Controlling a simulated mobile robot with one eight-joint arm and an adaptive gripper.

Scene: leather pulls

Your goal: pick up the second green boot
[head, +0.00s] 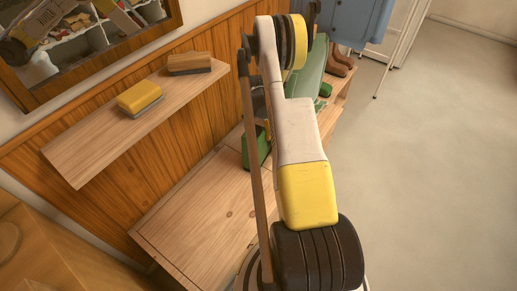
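A green thing (254,151) stands on the wooden bench, largely behind my arm; it may be a green boot, but its full shape is hidden. A larger green surface (314,68) lies farther along, partly covered by my arm; I cannot tell what it is. A small green piece (325,90) shows beside it at the bench's right edge. Of my gripper, only a dark part (259,102) seems to show behind the arm links, just above the nearer green thing. Its fingers are hidden, so I cannot tell whether it touches or holds anything.
The bench (195,213) has bare room at its near end. A wall shelf (85,152) above it holds a yellow brush (139,98) and a brown brush (189,62). Brown boots (341,65) stand at the far end. The floor (440,170) at right is clear.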

